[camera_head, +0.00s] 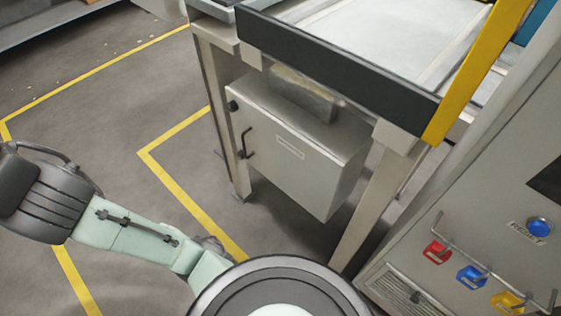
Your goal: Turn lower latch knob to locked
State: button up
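A grey metal cabinet (277,172) hangs under the workbench, with a labelled front door. A round black knob (233,106) sits near the top of the door's left edge. Below it is a dark bent handle or latch (245,146), standing out from the door. I cannot tell which of these is the lower latch knob, nor read a locked or unlocked position. My gripper is not in view; my arm reaches to the left, apart from the cabinet.
The workbench (330,64) overhangs the cabinet, with legs on both sides. A yellow post (478,72) stands at its right corner. The control cabinet (470,215) has a blue reset button (538,226) and coloured tags on a rail. Yellow-lined floor (120,110) is clear at left.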

aim_at(240, 154)
jog(key=j+u, duration=0.15)
jog(key=j, duration=0.5)
jog(key=j+u, duration=0.15)
jog(key=j, duration=0.45)
jog(key=i, duration=0.05)
